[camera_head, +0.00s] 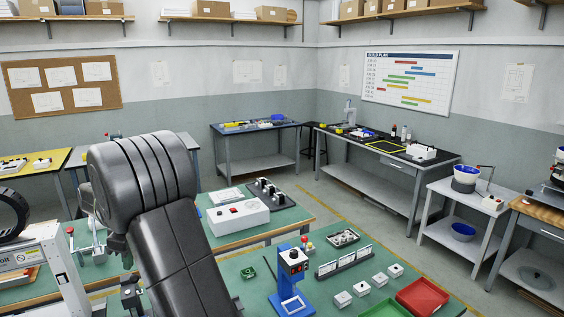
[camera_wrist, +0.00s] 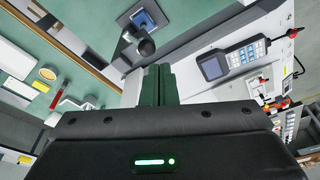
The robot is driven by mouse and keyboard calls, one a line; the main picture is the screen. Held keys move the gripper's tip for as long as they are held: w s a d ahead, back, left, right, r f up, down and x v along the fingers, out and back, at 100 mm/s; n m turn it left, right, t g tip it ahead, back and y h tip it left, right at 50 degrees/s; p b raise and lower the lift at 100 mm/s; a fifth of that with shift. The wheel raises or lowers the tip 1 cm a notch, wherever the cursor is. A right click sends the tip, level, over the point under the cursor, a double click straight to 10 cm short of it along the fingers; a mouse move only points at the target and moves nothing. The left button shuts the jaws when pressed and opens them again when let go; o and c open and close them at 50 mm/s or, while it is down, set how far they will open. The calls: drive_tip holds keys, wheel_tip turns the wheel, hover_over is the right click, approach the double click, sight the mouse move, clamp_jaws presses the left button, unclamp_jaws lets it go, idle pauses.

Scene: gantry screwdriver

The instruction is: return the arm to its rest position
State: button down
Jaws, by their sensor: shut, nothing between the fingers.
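My gripper (camera_wrist: 159,84) shows in the wrist view with its two dark fingers pressed together and nothing between them. My dark grey arm rises through the left foreground of the head view and bends at a large rounded joint; it hides part of the green bench behind it. I cannot make out the gripper clearly in the head view. In the wrist view, the fingertips lie below a black knob (camera_wrist: 145,46) and left of a grey keypad device (camera_wrist: 235,60) on a white panel.
A white machine frame (camera_head: 52,262) stands close at left. Open floor (camera_head: 360,217) lies beyond the bench.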

wheel_tip(320, 180, up, 3)
drive_tip(key=shift+r+p, duration=0.15)
drive_tip(key=shift+p, duration=0.65)
